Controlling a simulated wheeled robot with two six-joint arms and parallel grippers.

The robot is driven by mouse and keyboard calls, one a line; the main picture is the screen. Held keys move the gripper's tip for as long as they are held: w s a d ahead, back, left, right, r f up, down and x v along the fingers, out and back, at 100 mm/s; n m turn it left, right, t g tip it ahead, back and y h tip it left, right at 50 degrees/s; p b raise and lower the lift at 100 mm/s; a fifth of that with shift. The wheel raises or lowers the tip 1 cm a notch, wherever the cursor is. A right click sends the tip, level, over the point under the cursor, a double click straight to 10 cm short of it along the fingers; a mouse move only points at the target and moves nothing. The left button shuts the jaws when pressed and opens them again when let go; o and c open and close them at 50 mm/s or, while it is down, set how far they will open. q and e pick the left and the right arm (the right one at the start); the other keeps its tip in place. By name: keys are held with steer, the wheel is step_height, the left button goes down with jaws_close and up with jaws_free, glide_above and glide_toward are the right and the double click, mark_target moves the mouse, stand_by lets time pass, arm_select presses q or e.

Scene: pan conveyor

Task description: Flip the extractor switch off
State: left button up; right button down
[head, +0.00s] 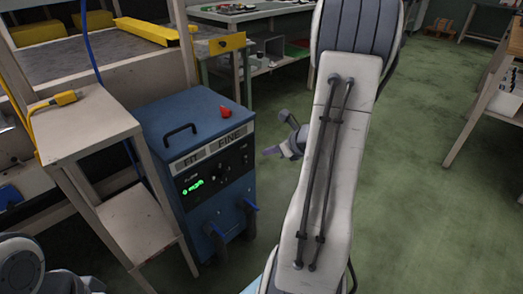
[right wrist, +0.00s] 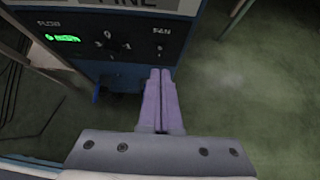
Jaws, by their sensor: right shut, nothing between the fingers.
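The extractor (head: 165,125) is a blue cabinet with a black front panel, a lit green display (head: 192,187) and FIT and FINE labels. In the right wrist view the panel (right wrist: 85,22) carries a dial (right wrist: 113,46) in the middle. A small switch (right wrist: 159,48) sits under the right-hand label, which looks like FAN. Its position is too small to tell. My right gripper (head: 268,151) is to the right of the cabinet in the head view. In the right wrist view its purple fingers (right wrist: 160,72) are together and empty, just below the small switch. My left gripper is out of view.
A red knob (head: 226,112) and a black handle (head: 180,130) are on the cabinet top. A wooden stand (head: 88,120) with a yellow connector (head: 62,98) is at left. Green floor (head: 420,150) is clear at right.

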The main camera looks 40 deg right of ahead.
steer(key=v, duration=0.2)
steer(key=shift+r+p, duration=0.3)
steer(key=shift+r, duration=0.05)
steer(key=a+r+n+g+y, duration=0.1)
steer(key=a+n+g+y, duration=0.2)
steer(key=a+n, duration=0.9)
steer(key=a+r+n+g+y, duration=0.3)
steer(key=a+n, duration=0.4)
steer(key=a, duration=1.1)
steer(key=s+a+n+g+h, duration=0.25)
steer(key=s+a+n, duration=0.25)
steer(key=s+n, duration=0.55)
steer(key=s+a+n+g+h, duration=0.25)
steer(key=s+a+n, duration=0.35)
steer(key=n, duration=0.7)
step_height(320, 180, up, 34)
steer(key=s+d+t+p, duration=0.1)
steer(key=p, duration=3.2)
steer(key=shift+s+h+p, duration=0.25)
steer(key=shift+h+p, duration=0.05)
